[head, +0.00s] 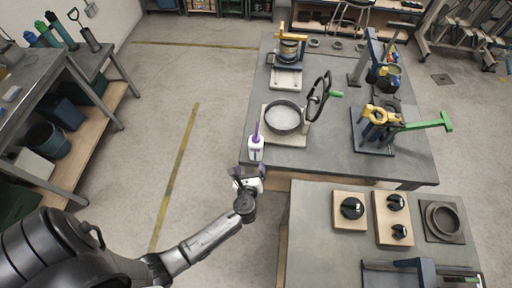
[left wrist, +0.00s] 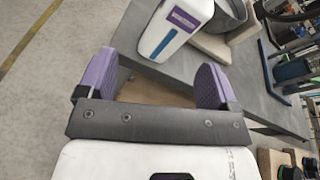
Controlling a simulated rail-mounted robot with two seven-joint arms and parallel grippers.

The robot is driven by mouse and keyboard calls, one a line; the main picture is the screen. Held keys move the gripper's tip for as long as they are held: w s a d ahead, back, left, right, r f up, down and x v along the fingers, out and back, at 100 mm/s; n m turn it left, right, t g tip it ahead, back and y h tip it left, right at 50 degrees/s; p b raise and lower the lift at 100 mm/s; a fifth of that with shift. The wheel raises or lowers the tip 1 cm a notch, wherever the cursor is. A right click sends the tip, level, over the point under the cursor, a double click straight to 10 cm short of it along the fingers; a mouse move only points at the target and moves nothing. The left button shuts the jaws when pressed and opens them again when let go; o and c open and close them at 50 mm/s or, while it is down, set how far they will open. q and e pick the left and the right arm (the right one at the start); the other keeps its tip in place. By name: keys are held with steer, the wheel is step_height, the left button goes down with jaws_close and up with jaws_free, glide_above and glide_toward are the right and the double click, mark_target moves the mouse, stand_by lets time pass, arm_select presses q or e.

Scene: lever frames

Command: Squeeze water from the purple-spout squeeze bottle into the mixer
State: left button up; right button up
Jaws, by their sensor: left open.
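The squeeze bottle (head: 256,148) is white with a purple spout and stands at the left edge of the grey table, just in front of the mixer. In the left wrist view the white bottle (left wrist: 172,30), with a purple and blue label, lies just beyond the fingertips, roughly between them. The mixer (head: 284,118) is a dark-rimmed round bowl with pale contents on a light base, with a handwheel at its right. My left gripper (head: 248,172) is at the table's edge, close in front of the bottle; its purple-padded fingers (left wrist: 157,62) are open and empty. My right gripper is out of view.
A yellow-topped press (head: 291,48) stands behind the mixer. A yellow clamp with a green lever (head: 382,115) is to its right. A nearer table (head: 320,255) holds knob boards and a ring. A workbench (head: 40,65) stands at left, with open floor between.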

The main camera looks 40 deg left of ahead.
mark_target(255, 153)
arm_select(q)
steer(key=w+a+m+b, duration=0.1)
steer(key=w, duration=0.1)
steer(key=w+a+f+m+b, duration=0.1)
steer(key=w, duration=0.2)
steer(key=w+a+f+m+b, duration=0.1)
steer(key=w+a+m, duration=0.1)
steer(key=shift+w+t+h, duration=0.3)
steer(key=shift+w, duration=0.1)
steer(key=shift+b+x, duration=0.35)
steer(key=shift+x, duration=0.7)
steer(key=shift+a, duration=0.1)
steer(key=shift+c, duration=0.5)
steer(key=c, duration=0.6)
steer(key=shift+c, duration=0.2)
steer(key=shift+r, duration=0.1)
